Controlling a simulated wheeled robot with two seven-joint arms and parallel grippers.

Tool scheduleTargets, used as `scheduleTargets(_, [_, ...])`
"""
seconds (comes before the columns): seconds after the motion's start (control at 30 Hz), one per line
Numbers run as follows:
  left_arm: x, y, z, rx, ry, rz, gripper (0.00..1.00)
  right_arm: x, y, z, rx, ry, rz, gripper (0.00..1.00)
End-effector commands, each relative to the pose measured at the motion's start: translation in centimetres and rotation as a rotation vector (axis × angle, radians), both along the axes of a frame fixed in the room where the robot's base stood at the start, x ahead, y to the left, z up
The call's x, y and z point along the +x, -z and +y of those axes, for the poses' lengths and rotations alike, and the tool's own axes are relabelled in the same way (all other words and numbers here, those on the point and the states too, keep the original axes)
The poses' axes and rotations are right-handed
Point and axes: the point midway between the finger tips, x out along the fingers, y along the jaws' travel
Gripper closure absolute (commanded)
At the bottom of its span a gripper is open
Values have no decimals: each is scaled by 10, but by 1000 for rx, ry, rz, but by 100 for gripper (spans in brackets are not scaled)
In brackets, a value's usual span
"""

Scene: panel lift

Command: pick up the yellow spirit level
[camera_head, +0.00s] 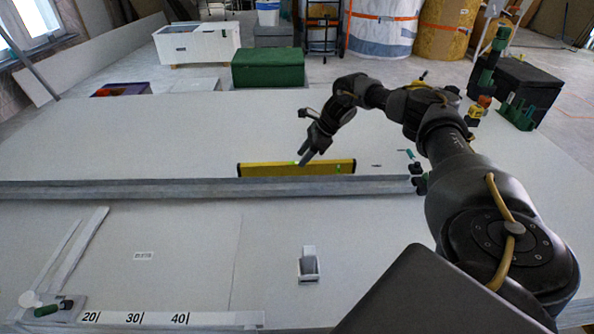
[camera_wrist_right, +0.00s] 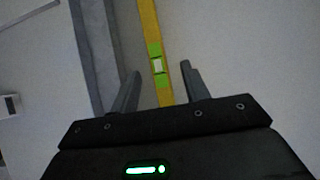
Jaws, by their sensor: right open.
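The yellow spirit level (camera_head: 270,170) lies along the far side of the grey rail on the pale panel in the head view. It has green marks near its middle and right part. My right gripper (camera_head: 304,160) is over the middle of the level. In the right wrist view the level (camera_wrist_right: 149,30) runs between the two open fingers of my right gripper (camera_wrist_right: 161,85), with a pale vial between green patches. The fingers look apart from it, though the exact height is hard to tell. My left gripper is not in view.
A grey rail (camera_head: 130,189) crosses the panel just in front of the level; it also shows in the wrist view (camera_wrist_right: 97,50). A small grey-white block (camera_head: 308,266) sits nearer. Small tools (camera_head: 410,155) lie to the right. The panel left of the level is clear.

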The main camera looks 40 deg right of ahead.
Motion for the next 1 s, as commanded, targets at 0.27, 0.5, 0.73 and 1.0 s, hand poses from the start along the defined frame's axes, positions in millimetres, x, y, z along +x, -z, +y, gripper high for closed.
scheduleTargets(0.27, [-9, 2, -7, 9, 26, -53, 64, 4, 24, 7, 0, -2, 0, 54])
scheduleTargets(0.5, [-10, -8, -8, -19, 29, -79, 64, 12, 46, 18, 0, -1, 0, 54])
scheduleTargets(0.73, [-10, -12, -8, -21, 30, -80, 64, 14, 46, 19, -1, 1, -1, 54])
scheduleTargets(1.0, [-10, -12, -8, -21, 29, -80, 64, 14, 46, 19, 0, 0, 0, 81])
